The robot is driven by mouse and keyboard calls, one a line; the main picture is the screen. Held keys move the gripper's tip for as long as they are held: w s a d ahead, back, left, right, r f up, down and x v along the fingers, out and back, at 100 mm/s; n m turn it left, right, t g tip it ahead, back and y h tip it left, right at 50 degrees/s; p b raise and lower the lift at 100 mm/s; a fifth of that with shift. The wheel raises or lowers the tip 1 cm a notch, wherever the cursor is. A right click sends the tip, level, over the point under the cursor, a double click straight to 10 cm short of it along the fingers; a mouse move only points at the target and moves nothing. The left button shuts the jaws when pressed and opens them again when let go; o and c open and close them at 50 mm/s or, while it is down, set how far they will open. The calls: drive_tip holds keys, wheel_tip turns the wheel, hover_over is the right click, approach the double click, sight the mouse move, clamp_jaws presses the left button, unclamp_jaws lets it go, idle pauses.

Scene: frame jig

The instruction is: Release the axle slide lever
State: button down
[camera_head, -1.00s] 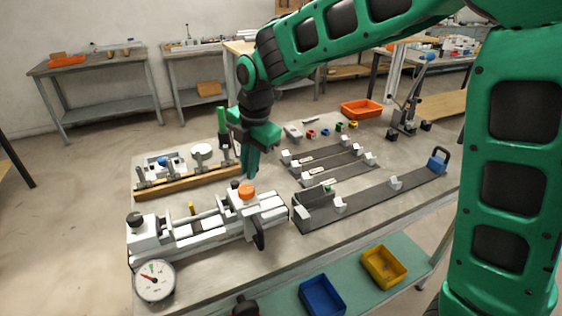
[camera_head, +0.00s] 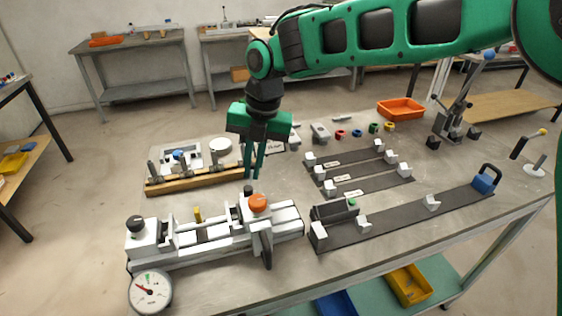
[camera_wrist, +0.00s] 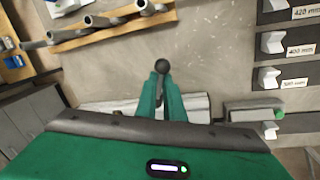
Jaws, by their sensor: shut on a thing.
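The frame jig (camera_head: 283,223) lies at the front left of the bench, with a dial gauge (camera_head: 150,291) at its near left corner. An orange knob (camera_head: 258,204) sits on its right carriage. Just behind that knob stands a small lever with a black knob (camera_head: 248,190), which I take as the axle slide lever. My gripper (camera_head: 253,177) points down at it, fingers close together. In the wrist view the black ball (camera_wrist: 162,66) shows at the tips of my gripper (camera_wrist: 160,82), which is shut on it. The lever's lower part is hidden.
A wooden rack with upright clamps (camera_head: 195,181) stands behind the jig on the left. Dark rails with white blocks (camera_head: 400,213) lie to the right. An orange tray (camera_head: 401,108) is at the back. Bare bench lies between rack and rails.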

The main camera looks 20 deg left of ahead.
drive_tip(key=shift+s+a+r+n+g, duration=0.15)
drive_tip(key=shift+a+n, duration=0.3)
drive_tip(key=shift+n, duration=0.65)
drive_tip(key=shift+s+a+r+n+g, duration=0.15)
drive_tip(key=shift+a+n, duration=0.25)
drive_tip(key=shift+n, duration=0.7)
drive_tip(key=shift+f, duration=0.1)
drive_tip(key=c, duration=1.9)
unclamp_jaws()
drive_tip(key=shift+o, duration=0.2)
drive_tip(key=shift+f, duration=0.1)
drive_tip(key=v, duration=1.1)
drive_tip(key=shift+w+a, duration=0.2)
